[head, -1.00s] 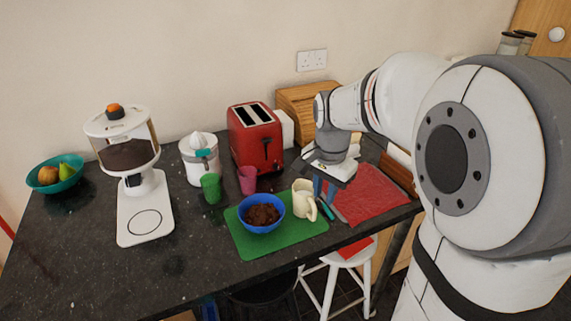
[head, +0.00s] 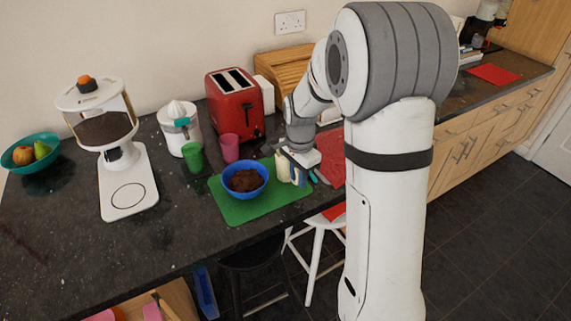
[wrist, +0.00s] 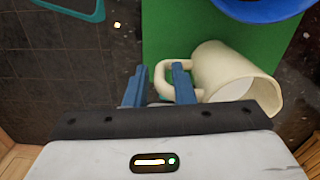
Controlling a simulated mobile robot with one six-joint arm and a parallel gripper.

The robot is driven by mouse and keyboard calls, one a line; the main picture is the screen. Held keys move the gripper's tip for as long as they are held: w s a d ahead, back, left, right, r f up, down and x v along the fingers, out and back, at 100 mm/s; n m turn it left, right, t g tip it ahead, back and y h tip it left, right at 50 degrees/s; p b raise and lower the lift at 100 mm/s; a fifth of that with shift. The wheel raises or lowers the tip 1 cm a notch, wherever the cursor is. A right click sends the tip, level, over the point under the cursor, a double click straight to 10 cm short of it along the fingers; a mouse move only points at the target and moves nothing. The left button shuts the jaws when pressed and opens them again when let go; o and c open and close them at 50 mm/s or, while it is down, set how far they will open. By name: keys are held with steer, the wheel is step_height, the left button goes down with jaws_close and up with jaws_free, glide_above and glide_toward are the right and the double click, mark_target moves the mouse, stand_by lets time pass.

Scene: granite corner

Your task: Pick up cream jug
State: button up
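The cream jug (head: 282,168) stands on the green mat (head: 235,213), just right of the blue bowl (head: 245,180), and is partly hidden by my gripper in the head view. In the wrist view the jug (wrist: 235,80) shows its open mouth towards the lower right and its handle towards my gripper (wrist: 159,85). My gripper is open, its two blue fingers apart. The outer part of the handle lies between the fingers. The right finger overlaps the handle's loop; whether it touches the jug is unclear.
Green (head: 192,157) and pink (head: 229,148) cups stand behind the bowl, near the red toaster (head: 235,105). A teal-edged object (wrist: 80,8) lies at the wrist view's upper left. A white stool (head: 318,240) stands below the counter edge.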

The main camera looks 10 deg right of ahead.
steer(key=shift+c, duration=0.2)
jaws_close()
steer(key=shift+r, duration=0.15)
stand_by(0.5)
